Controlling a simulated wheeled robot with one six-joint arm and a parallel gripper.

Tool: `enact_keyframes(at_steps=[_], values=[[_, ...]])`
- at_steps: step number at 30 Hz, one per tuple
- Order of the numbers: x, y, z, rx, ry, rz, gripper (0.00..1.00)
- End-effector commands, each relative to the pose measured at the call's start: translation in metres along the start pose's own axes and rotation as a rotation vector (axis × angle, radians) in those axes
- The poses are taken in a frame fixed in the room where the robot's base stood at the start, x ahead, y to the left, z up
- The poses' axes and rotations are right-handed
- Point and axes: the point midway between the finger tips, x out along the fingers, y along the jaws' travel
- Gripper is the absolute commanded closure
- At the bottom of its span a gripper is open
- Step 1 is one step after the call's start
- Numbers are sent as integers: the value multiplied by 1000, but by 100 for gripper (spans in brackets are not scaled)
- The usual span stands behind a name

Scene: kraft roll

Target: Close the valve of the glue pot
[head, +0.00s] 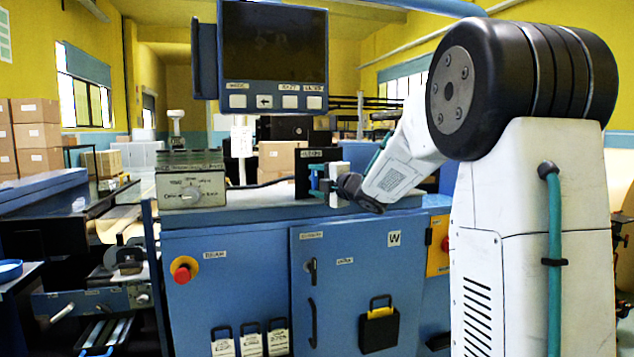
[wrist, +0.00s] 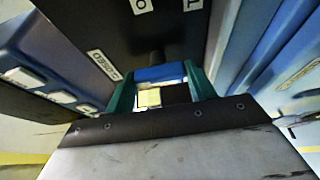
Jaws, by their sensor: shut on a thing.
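The glue pot (head: 309,180) is a dark box on top of the blue cabinet, with a white label on its upper front. In the wrist view the dark face of the pot (wrist: 95,18) fills the top, with a small tag reading CLOSED (wrist: 103,65) at left and partly cut-off labels above. A blue valve handle (wrist: 160,73) lies crosswise between the teal fingers, in front of a dark stem. My gripper (wrist: 161,88) is shut on this handle. In the head view my gripper (head: 325,186) is at the right front of the pot; its fingers partly hide the handle.
A screen with buttons (head: 272,50) hangs above. A red stop button (head: 183,269) is on the cabinet front. Cardboard boxes (head: 38,135) are stacked at far left.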

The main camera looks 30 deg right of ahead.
Motion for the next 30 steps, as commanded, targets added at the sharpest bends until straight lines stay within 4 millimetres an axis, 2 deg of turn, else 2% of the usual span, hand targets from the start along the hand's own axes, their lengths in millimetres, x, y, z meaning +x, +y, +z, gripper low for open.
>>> enact_keyframes(at_steps=[8, 9, 11, 21, 30], values=[[0, -1, 0, -2, 1, -3, 68], [0, -1, 0, -2, 1, -3, 37], [0, -1, 0, -1, 1, -2, 24], [-5, 0, 1, -1, -1, 0, 24], [-52, 0, 1, -1, -2, 0, 24]])
